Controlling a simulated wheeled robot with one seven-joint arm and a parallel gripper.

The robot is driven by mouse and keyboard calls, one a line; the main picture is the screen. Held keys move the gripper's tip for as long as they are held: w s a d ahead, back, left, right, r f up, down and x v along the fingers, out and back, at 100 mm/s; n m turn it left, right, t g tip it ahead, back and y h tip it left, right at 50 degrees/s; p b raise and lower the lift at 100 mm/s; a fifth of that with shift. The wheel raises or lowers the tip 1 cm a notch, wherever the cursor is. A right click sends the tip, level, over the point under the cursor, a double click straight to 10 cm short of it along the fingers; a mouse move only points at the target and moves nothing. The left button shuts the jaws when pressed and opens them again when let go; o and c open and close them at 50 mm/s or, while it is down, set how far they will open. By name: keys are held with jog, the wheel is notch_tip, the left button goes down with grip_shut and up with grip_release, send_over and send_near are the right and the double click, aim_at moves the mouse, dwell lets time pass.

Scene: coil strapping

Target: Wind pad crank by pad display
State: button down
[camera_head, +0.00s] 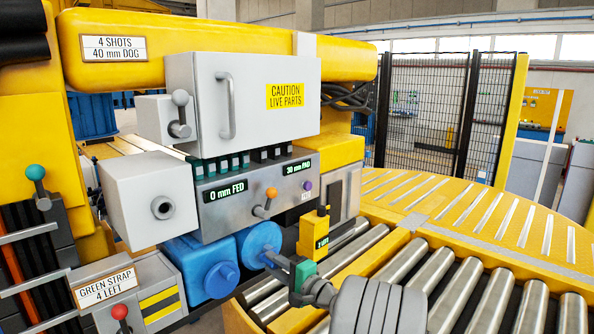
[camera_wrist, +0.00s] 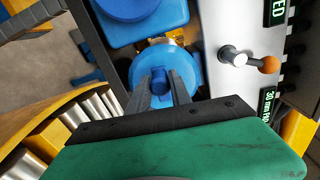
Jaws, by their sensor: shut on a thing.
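The pad crank is a blue round wheel (camera_head: 257,237) with a blue knob, on the front of the machine below the grey panel. In the wrist view the wheel (camera_wrist: 182,66) faces me and its knob sits between my two dark fingers. My gripper (camera_head: 271,257) is shut on the knob, coming from the lower right. It also shows in the wrist view (camera_wrist: 161,90). The pad display (camera_head: 299,168) on the grey panel reads "30 mm PAD". It shows in part in the wrist view (camera_wrist: 268,105).
The fed display (camera_head: 226,189) reads "0 mm FED". An orange-knobbed lever (camera_head: 265,205) sticks out just above the wheel. A blue motor-like housing (camera_head: 206,272) is close on the left. A yellow block (camera_head: 313,235) and metal rollers (camera_head: 459,285) lie to the right.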

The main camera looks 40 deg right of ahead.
jog(key=m, duration=0.2)
jog(key=r+m, duration=0.1)
jog(key=m, duration=0.1)
jog(key=shift+d+r, duration=0.15)
jog(key=shift+r, duration=0.05)
jog(key=m, duration=0.2)
jog(key=r+m, duration=0.1)
jog(key=m, duration=0.1)
jog(key=shift+d, duration=0.4)
jog(key=shift+c, duration=1)
grip_release()
jog(key=s, duration=0.6)
